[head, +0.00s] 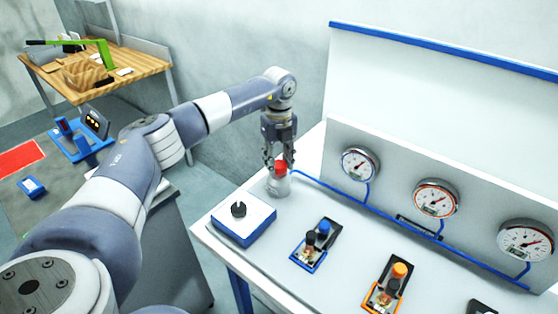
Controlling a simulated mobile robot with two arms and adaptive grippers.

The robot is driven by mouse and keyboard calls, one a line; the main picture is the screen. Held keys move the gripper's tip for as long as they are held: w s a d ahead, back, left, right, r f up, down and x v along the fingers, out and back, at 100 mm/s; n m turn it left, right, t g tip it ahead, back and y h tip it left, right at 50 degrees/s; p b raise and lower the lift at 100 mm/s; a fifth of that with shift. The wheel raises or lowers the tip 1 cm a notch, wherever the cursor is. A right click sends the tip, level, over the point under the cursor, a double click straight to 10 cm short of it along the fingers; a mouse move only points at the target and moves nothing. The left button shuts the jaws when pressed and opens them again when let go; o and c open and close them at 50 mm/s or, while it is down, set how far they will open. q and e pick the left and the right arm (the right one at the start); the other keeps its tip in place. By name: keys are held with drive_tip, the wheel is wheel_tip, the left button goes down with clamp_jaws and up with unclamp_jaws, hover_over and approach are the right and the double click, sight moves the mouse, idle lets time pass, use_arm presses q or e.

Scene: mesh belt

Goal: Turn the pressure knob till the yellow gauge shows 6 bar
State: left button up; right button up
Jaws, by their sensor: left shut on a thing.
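A red knob (281,166) tops a pale cylindrical body (278,185) at the bench's left end, with a blue hose beside it. My left gripper (279,160) points down from above and is shut on the red knob; its fingers hide part of it. Three round gauges hang on the upright panel: one blue-rimmed (359,165), one orange-red-rimmed (436,200), one pale-rimmed (525,242). No rim looks clearly yellow. The dial figures are too small to read surely. My right gripper is not in view.
A blue-edged box with a black knob (238,210) stands in front of the red knob. A blue-framed valve unit (315,243) and an orange-framed one (388,283) lie to the right. A wooden table (135,63) stands far left.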

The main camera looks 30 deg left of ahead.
sight(279, 164)
use_arm(q)
drive_tip(key=o, duration=1.1)
wheel_tip(279, 164, up, 12)
drive_tip(key=shift+r, duration=0.1)
idle(0.4)
